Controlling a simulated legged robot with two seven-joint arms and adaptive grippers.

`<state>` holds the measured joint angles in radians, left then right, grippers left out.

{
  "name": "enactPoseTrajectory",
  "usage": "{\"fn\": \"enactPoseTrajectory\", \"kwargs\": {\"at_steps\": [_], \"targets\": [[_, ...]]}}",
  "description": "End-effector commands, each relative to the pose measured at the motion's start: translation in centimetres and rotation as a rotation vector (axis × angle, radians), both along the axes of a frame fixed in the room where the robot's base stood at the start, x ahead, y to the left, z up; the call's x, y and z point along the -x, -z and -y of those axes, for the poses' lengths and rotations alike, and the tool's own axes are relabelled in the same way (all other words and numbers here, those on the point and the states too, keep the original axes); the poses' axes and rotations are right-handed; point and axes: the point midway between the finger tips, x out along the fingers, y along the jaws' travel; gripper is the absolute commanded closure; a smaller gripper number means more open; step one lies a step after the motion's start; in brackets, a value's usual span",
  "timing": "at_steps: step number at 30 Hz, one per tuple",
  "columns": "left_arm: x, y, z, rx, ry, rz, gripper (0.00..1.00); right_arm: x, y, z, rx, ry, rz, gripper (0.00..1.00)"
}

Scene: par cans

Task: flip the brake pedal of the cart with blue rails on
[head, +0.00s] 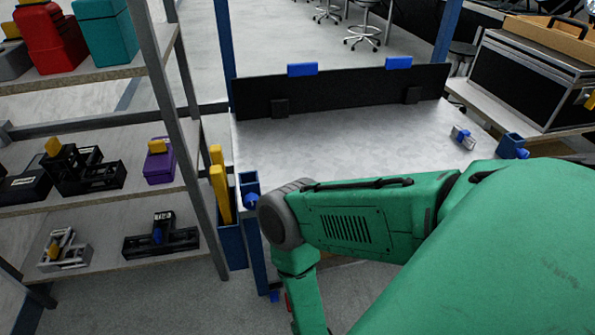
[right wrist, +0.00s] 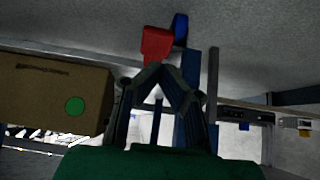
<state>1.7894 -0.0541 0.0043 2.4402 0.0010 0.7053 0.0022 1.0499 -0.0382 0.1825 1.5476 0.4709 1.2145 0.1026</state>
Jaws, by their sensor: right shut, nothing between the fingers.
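The cart with blue rails (head: 240,255) stands in the middle of the head view, with a pale top and blue posts. In the right wrist view a red pedal (right wrist: 157,43) sits beside a blue part (right wrist: 180,28) at the end of a blue post (right wrist: 190,85). A bit of red (head: 288,302) also shows low beside my arm in the head view. My right gripper (right wrist: 158,68) is shut and empty, its tips just below the red pedal in the picture; contact cannot be told. In the head view my right arm hides much of the cart's near side. My left gripper is not in view.
A shelf rack (head: 168,110) with bins and small parts stands close on the left. A black case (head: 530,80) lies on a surface at right. A brown box (right wrist: 50,95) with a green dot is left of the gripper in the wrist view. Grey floor lies beyond.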

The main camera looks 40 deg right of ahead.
Motion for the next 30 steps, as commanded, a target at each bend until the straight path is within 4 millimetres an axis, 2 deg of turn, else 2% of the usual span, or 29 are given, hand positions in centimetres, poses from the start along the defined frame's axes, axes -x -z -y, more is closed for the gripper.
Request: {"fn": "enactPoseTrajectory", "kwargs": {"at_steps": [6, 25, 28, 30], "targets": [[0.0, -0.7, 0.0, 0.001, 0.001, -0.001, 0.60, 1.3, -1.0, -0.9, 0.004, 0.000, 0.000, 1.00], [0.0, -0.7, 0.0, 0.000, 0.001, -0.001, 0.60, 1.3, -1.1, -0.9, 0.003, -0.002, -0.001, 1.00], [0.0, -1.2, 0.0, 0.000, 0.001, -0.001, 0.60, 0.9, -2.3, -1.1, -0.007, -0.029, -0.018, 1.00], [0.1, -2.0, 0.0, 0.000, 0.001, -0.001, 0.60, 0.4, -4.4, -1.4, -0.026, -0.077, -0.053, 1.00]]}}
